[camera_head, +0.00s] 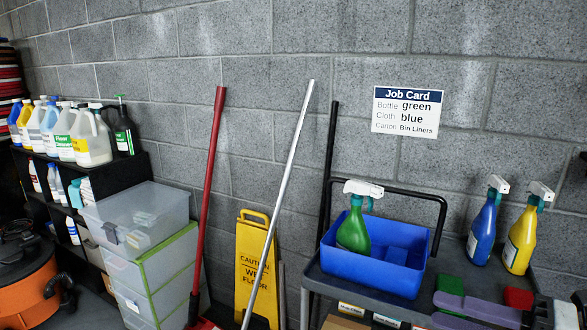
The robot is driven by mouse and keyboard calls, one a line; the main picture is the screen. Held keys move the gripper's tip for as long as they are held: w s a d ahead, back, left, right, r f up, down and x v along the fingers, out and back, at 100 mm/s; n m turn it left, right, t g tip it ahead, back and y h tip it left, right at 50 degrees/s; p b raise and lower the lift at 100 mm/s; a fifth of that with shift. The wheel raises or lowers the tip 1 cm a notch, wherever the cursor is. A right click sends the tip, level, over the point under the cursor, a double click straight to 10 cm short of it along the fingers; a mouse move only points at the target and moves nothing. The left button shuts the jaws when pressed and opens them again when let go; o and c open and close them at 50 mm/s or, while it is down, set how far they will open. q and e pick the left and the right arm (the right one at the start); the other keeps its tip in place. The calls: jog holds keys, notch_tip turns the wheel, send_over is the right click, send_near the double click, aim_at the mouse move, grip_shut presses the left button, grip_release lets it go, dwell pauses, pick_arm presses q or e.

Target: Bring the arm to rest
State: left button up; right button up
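My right gripper (436,308) comes in from the bottom right corner, low over the cart's right part. Its two purple fingers are apart with nothing visible between them. They are partly cut off by the lower edge. My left gripper is not in view. A blue caddy (371,270) sits on the dark cart, left of the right gripper and apart from it. A green spray bottle (354,232) with a white head stands in the caddy, beside a blue folded cloth (396,255). The job card (406,111) on the wall reads bottle green, cloth blue, carton Bin Liners.
A green pad (450,285) and a red pad (518,298) lie close to the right gripper. A blue spray bottle (483,230) and a yellow one (522,237) stand behind. Labelled cartons (386,320) show below the cart top. A yellow floor sign (252,262) stands left.

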jog(key=s+d+f+m+t+h, duration=0.15)
jog(key=f+m+h, duration=0.25)
jog(key=f+m, duration=0.55)
jog(key=s+d+f+m+t+h, duration=0.1)
jog(key=s+f+m+t+h, duration=0.3)
jog(key=f+m, duration=0.6)
jog(key=s+a+f+m+g+h, duration=0.1)
jog(key=s+a+f+m+g, duration=0.2)
jog(key=f, duration=0.5)
jog(key=s+a+f+m+g+h, duration=0.1)
jog(key=s+a+f+m+g, duration=0.3)
jog(key=s+a+f+m, duration=0.2)
jog(key=s+a+f, duration=0.2)
jog(key=a+f, duration=0.1)
jog(key=shift+s+f+h, duration=0.15)
jog(key=shift+s+h, duration=0.1)
jog(key=shift+h, duration=0.15)
jog(key=shift+a, duration=0.1)
